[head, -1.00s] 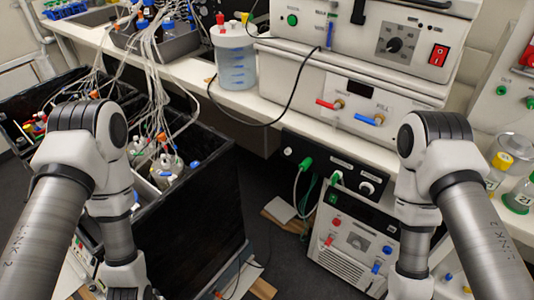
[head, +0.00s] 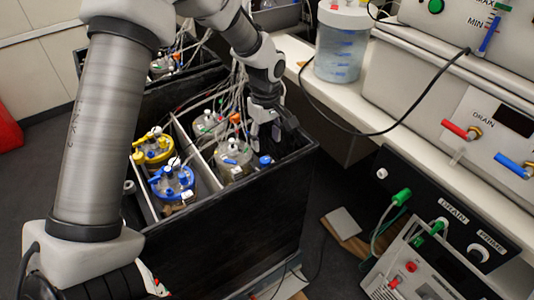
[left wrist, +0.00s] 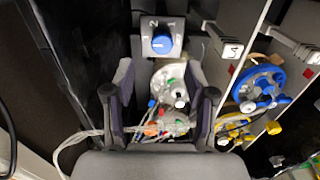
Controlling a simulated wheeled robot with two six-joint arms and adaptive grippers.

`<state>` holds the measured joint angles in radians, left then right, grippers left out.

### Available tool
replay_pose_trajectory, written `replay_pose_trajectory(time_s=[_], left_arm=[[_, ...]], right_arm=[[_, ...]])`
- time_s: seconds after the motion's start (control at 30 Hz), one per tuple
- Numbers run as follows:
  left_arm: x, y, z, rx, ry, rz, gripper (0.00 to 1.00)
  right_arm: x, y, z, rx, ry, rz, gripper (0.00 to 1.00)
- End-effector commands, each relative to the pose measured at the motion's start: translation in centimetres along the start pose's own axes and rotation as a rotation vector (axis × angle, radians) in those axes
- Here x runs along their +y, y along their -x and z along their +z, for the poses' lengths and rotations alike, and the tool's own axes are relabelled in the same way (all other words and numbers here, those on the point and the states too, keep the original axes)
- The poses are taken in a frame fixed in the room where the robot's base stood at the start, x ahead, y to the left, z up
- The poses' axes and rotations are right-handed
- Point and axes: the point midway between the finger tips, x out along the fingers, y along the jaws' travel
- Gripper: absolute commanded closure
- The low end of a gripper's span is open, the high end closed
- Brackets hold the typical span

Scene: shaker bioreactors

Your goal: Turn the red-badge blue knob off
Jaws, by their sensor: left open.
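A blue knob (left wrist: 162,43) sits on a light grey dial plate marked 1 and 2, at the top middle of the left wrist view. A small blue knob (head: 265,161) also shows at the black box's right inner edge in the head view. My left gripper (head: 265,132) points down above that corner of the box. Its two fingers stand apart and empty in the left wrist view (left wrist: 162,80), with the knob beyond and between them, apart from both. I cannot make out a red badge on the knob's plate. My right gripper is not in view.
The black box (head: 235,225) holds a silver-lidded vessel (head: 234,152), a blue-lidded vessel (head: 173,181) and a yellow-lidded vessel (head: 153,147). Loose tubes and cables crowd around my gripper. A bench (head: 350,115) with a clear jar (head: 342,45) and instruments stands to the right.

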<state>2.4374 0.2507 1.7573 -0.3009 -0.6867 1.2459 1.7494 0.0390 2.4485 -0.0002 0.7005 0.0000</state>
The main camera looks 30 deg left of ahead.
Motion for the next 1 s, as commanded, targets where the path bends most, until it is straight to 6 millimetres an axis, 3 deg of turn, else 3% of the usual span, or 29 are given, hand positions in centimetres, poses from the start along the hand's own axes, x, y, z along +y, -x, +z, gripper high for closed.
replay_pose_trajectory(time_s=[0.17,0.43,0.77,0.93,1.0], left_arm=[[-0.1,-1.9,-0.1,0.0,0.005,-0.004,0.45],[-0.1,-6.9,0.0,0.0,0.005,-0.004,0.45],[0.0,-7.8,0.0,0.001,0.004,-0.001,0.45],[0.0,-7.8,0.0,0.001,0.004,-0.001,1.0],[0.0,-7.8,0.0,0.001,0.004,-0.001,1.0]], right_arm=[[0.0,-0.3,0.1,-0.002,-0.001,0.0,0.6],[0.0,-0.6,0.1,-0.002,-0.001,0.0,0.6],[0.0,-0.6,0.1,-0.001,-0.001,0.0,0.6],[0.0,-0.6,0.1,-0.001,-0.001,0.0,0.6],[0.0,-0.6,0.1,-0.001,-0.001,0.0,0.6]])
